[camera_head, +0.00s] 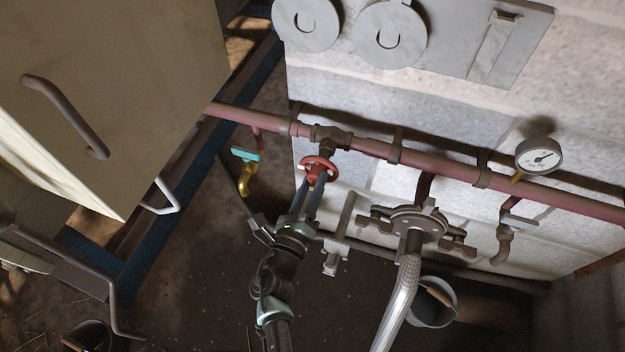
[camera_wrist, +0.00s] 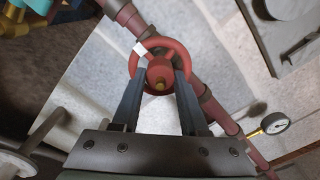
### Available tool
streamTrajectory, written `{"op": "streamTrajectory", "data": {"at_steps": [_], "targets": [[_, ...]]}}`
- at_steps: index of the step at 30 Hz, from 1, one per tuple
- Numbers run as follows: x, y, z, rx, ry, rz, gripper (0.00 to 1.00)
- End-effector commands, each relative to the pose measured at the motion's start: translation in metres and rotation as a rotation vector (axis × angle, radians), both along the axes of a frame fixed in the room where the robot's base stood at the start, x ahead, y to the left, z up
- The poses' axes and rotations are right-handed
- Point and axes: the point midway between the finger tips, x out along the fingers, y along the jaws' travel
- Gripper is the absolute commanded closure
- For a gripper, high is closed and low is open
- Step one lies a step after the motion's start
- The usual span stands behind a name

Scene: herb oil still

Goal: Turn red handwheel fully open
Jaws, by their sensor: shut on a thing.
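The red handwheel (camera_head: 318,170) sits on a valve below the reddish pipe (camera_head: 365,148), left of centre in the head view. In the wrist view the handwheel (camera_wrist: 160,62) is at the top middle, with a red hub, a brass-coloured centre and a pale mark on its upper left rim. My gripper (camera_head: 312,184) reaches up to the wheel from below. In the wrist view its two dark fingers (camera_wrist: 160,88) lie on either side of the hub and are shut on the wheel. The exact finger contact is partly hidden.
A teal-handled brass tap (camera_head: 245,168) hangs left of the wheel. A flanged fitting with a braided hose (camera_head: 400,295), a bucket (camera_head: 433,305), a grey-handled tap (camera_head: 508,232) and a pressure gauge (camera_head: 540,156) are to the right. A cream cabinet (camera_head: 130,90) stands at left.

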Motion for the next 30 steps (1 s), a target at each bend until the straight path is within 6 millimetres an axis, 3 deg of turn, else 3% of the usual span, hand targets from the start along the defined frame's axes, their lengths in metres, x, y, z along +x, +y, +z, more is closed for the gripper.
{"op": "streamTrajectory", "data": {"at_steps": [23, 24, 28, 30], "targets": [[-0.0005, 0.0007, -0.0012, -0.102, 0.035, 0.002, 1.0], [-0.0005, 0.0006, -0.0012, -0.102, 0.035, 0.002, 0.53], [-0.0005, 0.0005, -0.001, -0.1, 0.034, 0.001, 0.29], [-0.0003, 0.0004, -0.0008, -0.1, 0.034, 0.001, 0.27]]}}
